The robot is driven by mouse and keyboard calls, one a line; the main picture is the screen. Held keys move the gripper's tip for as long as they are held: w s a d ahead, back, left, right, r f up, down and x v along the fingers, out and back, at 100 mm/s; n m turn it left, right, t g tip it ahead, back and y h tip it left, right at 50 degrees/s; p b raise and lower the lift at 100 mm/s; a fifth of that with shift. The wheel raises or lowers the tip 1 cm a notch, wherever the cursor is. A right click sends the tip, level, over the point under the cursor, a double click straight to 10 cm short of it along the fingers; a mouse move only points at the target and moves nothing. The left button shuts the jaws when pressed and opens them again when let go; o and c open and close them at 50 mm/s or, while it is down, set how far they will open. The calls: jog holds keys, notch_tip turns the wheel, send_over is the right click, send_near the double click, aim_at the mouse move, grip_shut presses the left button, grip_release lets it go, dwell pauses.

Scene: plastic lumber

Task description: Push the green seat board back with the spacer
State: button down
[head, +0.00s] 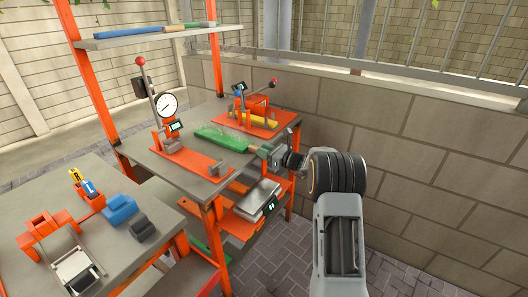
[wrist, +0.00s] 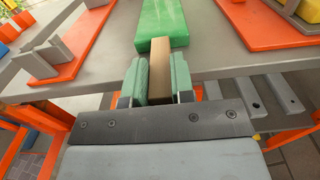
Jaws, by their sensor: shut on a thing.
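The green seat board (head: 222,138) lies flat on the grey bench top, between two orange fixtures. In the wrist view its near end (wrist: 162,22) faces me. My gripper (head: 266,152) is at the bench's right edge, in line with the board. In the wrist view my gripper (wrist: 158,82) has its two green-padded fingers shut on a brown block, the spacer (wrist: 160,60). The spacer's far end meets the board's near end in the picture; I cannot tell whether they touch or a thin gap is left.
An orange plate with a dial gauge (head: 167,104) stands left of the board. Another orange fixture with a yellow piece (head: 258,118) stands behind it. A lower shelf (head: 257,198) holds grey pieces. A block wall (head: 400,160) runs along the right.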

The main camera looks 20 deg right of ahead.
notch_tip(320, 180, up, 6)
jog(key=s+d+p, duration=0.1)
jog(key=s+p, duration=0.1)
jog(key=p, duration=0.1)
jog(key=shift+d+p, duration=0.3)
jog(key=shift+p, duration=0.1)
dwell(0.5)
dwell(0.3)
